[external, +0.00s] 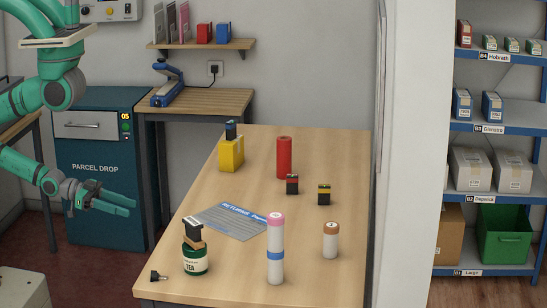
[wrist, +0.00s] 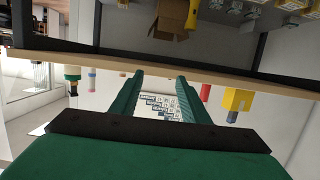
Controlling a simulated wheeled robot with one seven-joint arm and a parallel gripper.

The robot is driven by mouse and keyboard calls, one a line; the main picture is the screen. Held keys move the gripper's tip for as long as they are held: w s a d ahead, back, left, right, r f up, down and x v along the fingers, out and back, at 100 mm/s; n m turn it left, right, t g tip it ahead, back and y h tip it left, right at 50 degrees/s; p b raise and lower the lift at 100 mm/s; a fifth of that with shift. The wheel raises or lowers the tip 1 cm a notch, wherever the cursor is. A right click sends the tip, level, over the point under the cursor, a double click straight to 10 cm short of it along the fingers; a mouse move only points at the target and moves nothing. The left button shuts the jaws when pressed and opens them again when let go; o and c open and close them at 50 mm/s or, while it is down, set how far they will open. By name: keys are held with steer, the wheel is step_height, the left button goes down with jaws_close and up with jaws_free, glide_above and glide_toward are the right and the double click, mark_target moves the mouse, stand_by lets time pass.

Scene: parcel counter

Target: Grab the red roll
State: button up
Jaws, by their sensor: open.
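The red roll (external: 284,158) is a plain red upright cylinder on the wooden counter, towards its back. In the wrist view, which looks upside down, the red roll (wrist: 205,92) shows small, right of the fingers. My gripper (external: 131,207) is green, open and empty, left of the counter and well away from the roll. In the wrist view my gripper (wrist: 160,77) has its two fingers apart with nothing held between them.
A yellow container (external: 231,154) stands left of the roll. Small black boxes with red (external: 292,184) and yellow (external: 324,195) bands stand in front and to the right. A tea jar (external: 195,259), a pink-topped tube (external: 276,255) and a brown-capped bottle (external: 331,240) stand nearer the front.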

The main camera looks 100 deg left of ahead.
steer(key=shift+o, duration=0.2)
steer(key=o, duration=0.4)
steer(key=shift+c, duration=0.2)
